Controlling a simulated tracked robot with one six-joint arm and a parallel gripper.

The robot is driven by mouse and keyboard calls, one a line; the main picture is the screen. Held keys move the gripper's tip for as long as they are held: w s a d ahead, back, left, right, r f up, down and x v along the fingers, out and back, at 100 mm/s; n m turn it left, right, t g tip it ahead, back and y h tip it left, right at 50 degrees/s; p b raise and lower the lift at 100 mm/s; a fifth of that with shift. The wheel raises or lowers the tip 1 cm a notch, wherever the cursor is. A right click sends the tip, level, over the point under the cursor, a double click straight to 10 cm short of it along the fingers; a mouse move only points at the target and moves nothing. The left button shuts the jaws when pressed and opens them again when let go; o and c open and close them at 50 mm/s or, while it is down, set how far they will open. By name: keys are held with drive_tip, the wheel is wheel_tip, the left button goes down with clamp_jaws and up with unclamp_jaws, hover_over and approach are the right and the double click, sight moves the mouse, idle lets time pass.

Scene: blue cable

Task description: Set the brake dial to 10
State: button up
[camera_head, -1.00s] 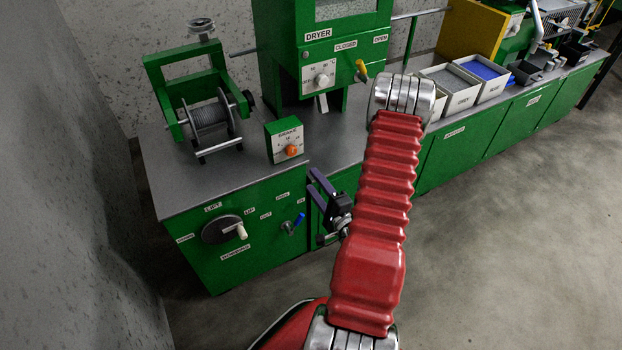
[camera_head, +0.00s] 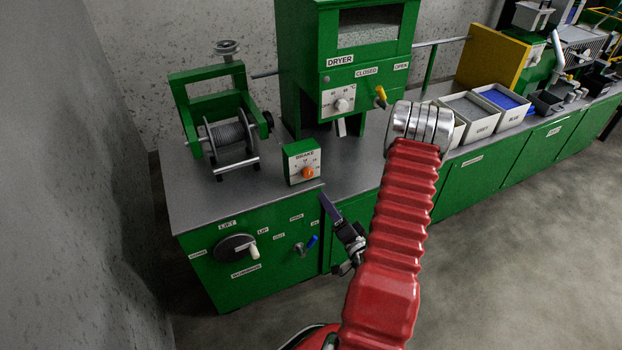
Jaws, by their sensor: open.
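The brake dial is an orange knob (camera_head: 308,173) on the white face of a small green box labelled BRAKE (camera_head: 301,162). The box stands on the grey bench top near its front edge. The scale markings are too small to read surely, and I cannot tell the exact setting. My gripper (camera_head: 326,201) is in front of the bench, below and slightly right of the dial, apart from it. Its purple fingers point up and left toward the bench edge. It is open and empty. My red arm hides part of the bench to the right.
A green spool stand (camera_head: 228,140) is left of the brake box. The dryer (camera_head: 350,60) with its white dial (camera_head: 341,104) and yellow handle (camera_head: 380,94) stands behind. Below are a lift crank (camera_head: 238,248) and a blue lever (camera_head: 312,241). Open floor lies right.

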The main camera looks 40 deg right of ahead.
sight(309, 175)
drive_tip(key=n, duration=0.8)
drive_tip(key=shift+d+n, duration=0.1)
drive_tip(key=shift+n, duration=0.2)
drive_tip(key=shift+w, duration=0.2)
drive_tip(key=x, duration=1.3)
drive_tip(key=shift+w+d+f, duration=0.1)
drive_tip(key=shift+w+d, duration=0.05)
drive_tip(key=shift+w, duration=0.1)
drive_tip(key=c, duration=1)
drive_tip(key=shift+c, duration=0.2)
